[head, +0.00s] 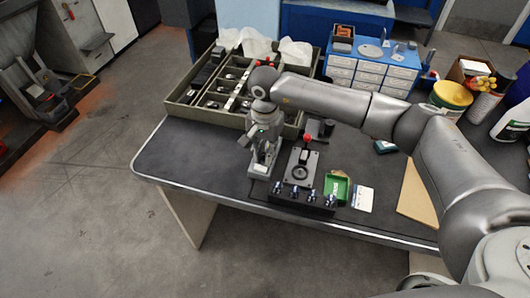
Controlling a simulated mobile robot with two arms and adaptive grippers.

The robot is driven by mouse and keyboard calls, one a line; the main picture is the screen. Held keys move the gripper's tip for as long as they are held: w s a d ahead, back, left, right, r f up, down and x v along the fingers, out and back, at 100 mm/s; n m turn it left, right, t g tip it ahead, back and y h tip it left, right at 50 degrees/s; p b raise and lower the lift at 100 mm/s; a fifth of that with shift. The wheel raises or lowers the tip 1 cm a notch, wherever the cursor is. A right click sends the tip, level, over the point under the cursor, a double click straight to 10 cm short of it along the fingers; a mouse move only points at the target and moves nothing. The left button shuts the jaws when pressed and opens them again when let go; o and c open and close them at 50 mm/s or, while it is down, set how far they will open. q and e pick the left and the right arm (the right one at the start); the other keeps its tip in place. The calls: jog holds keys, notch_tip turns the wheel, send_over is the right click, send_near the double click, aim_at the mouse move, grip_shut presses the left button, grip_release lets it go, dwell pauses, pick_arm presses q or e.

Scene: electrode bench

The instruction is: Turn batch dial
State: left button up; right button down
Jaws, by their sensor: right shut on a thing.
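My right gripper (261,172) points down at the left side of a dark control panel (305,205) near the table's front edge. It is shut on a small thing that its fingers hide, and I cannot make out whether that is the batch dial. Just right of the gripper is a grey plate (304,158) with a round black part (300,173) and a red-topped lever (308,139). A row of several small silver knobs (312,197) runs along the panel's front. My left gripper is not in view.
The dark table (190,150) is clear at its left end. A sectioned tray (185,112) lies behind the gripper. A green box (338,188) and white card (363,198) lie right of the panel. A blue drawer unit (372,70) and containers (450,95) stand behind.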

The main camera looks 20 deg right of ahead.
jog(key=c, duration=1.3)
grip_release()
jog(key=shift+c, duration=0.2)
notch_tip(320, 180, up, 12)
